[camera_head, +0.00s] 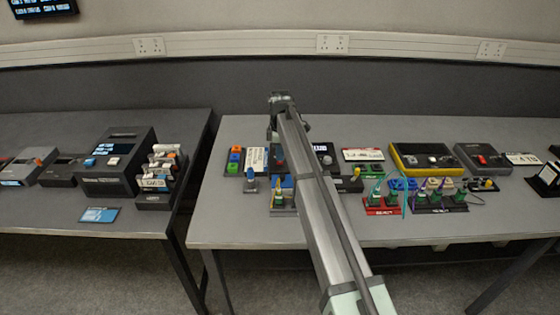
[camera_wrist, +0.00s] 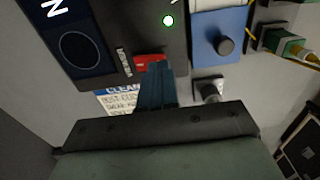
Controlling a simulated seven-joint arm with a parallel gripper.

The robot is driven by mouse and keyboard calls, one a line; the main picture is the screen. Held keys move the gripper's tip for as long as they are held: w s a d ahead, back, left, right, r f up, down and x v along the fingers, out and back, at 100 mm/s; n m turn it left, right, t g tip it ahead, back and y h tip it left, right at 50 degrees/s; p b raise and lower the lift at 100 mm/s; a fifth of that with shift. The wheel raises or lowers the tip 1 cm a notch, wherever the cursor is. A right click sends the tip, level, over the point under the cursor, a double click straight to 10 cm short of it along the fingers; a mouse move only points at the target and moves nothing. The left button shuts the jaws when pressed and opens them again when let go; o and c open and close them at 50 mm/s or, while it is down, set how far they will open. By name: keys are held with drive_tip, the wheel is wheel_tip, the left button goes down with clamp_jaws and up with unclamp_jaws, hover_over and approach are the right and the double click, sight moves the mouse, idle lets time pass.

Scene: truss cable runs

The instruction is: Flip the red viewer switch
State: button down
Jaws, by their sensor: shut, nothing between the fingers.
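The red switch (camera_wrist: 152,62) shows in the wrist view on the face of a black device (camera_wrist: 110,20). A small white-lettered label stands beside it, too blurred to read. My gripper (camera_wrist: 154,72) is shut and empty. Its fingertips overlap the near edge of the red switch and hide part of it; I cannot tell whether they touch.
In the wrist view, a blue panel with a dark knob (camera_wrist: 225,46) stands right of the device, with a green connector (camera_wrist: 290,45) beyond. A white-and-blue card (camera_wrist: 118,100) lies near the fingers. In the head view, the right table's front strip (camera_head: 235,232) is clear.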

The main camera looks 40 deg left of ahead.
drive_tip(key=shift+f, duration=0.75)
idle(0.8)
drive_tip(key=shift+r, duration=3.5)
